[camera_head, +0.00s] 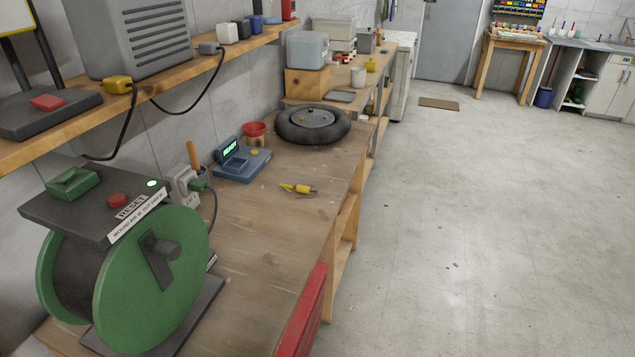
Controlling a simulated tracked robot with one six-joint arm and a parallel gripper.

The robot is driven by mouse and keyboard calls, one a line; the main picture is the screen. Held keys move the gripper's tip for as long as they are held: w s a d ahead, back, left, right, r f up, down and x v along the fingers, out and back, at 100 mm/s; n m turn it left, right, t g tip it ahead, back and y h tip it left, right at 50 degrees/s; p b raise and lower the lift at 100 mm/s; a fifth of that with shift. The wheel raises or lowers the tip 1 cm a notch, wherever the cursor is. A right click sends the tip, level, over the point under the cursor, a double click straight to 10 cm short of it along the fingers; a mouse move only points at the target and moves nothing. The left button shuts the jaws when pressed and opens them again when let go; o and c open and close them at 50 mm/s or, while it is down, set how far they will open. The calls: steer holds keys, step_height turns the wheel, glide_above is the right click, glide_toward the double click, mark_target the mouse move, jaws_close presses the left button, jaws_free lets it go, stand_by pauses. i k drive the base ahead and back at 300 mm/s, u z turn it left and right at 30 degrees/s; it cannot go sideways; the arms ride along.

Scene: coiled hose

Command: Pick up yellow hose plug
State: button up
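A small yellow piece with a dark grey end (299,189) lies on its side on the wooden workbench (262,236), in front of the black tyre. Another yellow block (118,85) sits on the upper shelf at the left, with a black cable running from it. I cannot tell for sure which of the two is the hose plug. Both are uncovered and nothing holds them. My gripper is not in view.
A green reel (150,285) fills the bench's near left. A red panel (303,312) lines the bench's front edge. The floor (470,220) to the right is clear.

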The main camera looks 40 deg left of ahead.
mark_target(304, 189)
steer(key=i, duration=2.15)
steer(key=u, duration=3.4)
